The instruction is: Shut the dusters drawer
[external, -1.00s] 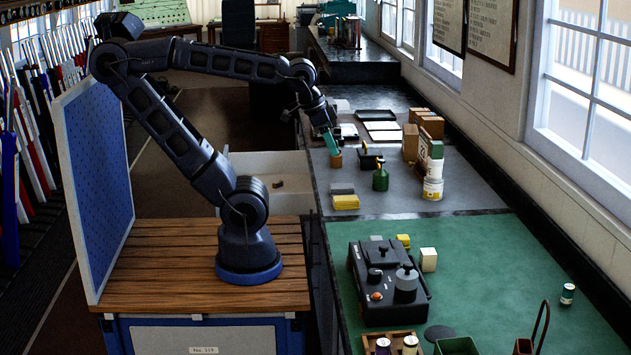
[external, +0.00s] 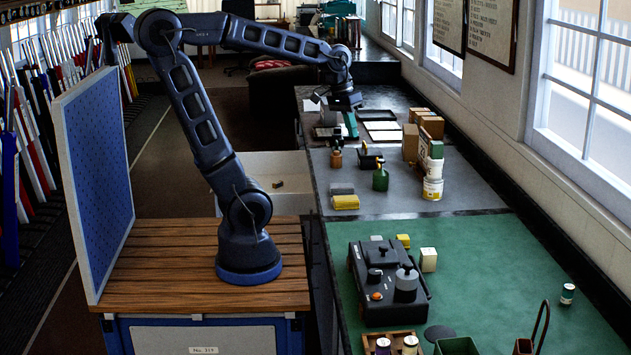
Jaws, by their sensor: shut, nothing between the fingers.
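A pale, white-sided drawer (external: 268,160) stands pulled out from the left side of the bench, in the middle of the external view. A small brown item lies inside it. No label on it can be read, so I cannot tell that it is the dusters drawer. My gripper (external: 352,137) has teal fingers, points down and is shut and empty. It is over the far part of the bench, behind a small copper-coloured can (external: 336,159), up and to the right of the drawer. Whether its tips touch the bench cannot be told.
A green can (external: 380,180), yellow block (external: 345,202), cardboard boxes (external: 411,142) and white tins (external: 433,188) stand on the grey bench section. A black device (external: 388,284) sits on the green mat (external: 480,275). A blue panel (external: 95,180) stands left of my arm.

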